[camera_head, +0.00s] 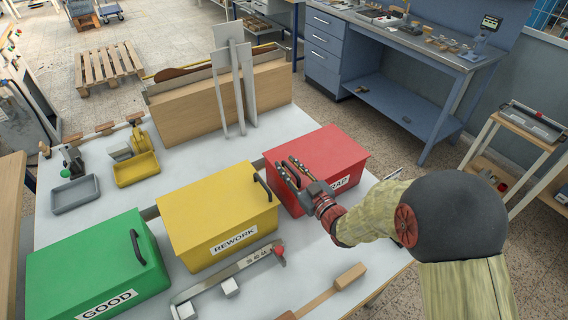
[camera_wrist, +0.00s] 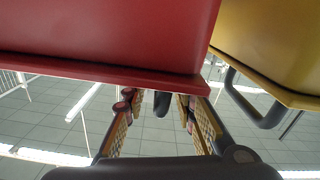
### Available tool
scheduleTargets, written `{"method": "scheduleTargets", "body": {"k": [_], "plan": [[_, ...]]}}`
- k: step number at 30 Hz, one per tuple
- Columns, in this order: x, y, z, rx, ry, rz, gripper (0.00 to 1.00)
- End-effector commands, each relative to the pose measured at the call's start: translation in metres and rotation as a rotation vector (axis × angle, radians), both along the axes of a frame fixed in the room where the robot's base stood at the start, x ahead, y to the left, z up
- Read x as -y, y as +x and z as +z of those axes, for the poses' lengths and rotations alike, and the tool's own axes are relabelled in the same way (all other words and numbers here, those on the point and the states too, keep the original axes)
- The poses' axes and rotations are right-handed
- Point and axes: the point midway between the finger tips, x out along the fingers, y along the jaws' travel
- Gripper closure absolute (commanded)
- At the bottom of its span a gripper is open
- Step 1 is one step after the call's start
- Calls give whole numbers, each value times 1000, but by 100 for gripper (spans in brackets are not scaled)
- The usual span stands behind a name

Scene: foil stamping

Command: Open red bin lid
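The red bin (camera_head: 325,150) stands at the right of the white table, its lid closed and its label partly hidden by my gripper. My gripper (camera_head: 290,168) is over the bin's left part, close to the lid's dark handle (camera_head: 286,178). In the wrist view the red bin (camera_wrist: 100,35) fills the upper left. There my gripper (camera_wrist: 160,108) shows its two padded fingers well apart. A dark piece, likely the handle (camera_wrist: 162,104), shows between them. I cannot tell whether either finger touches it.
The yellow REWORK bin (camera_head: 215,215) stands close on the left, and the green GOOD bin (camera_head: 95,265) farther left. White upright plates (camera_head: 235,85) and a wooden box (camera_head: 195,110) stand behind. A ruler-like gauge (camera_head: 235,270) and a wooden-handled tool (camera_head: 335,290) lie in front.

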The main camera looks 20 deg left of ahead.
Motion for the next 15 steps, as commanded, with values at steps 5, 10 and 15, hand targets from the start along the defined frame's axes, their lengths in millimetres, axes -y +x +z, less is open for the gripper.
{"method": "scheduleTargets", "body": {"k": [5, 10, 15], "plan": [[-15, 12, -1, 0, 0, 1, 73], [-19, 16, 0, -1, 1, 0, 73], [-19, 16, 0, -1, 1, 0, 73]]}}
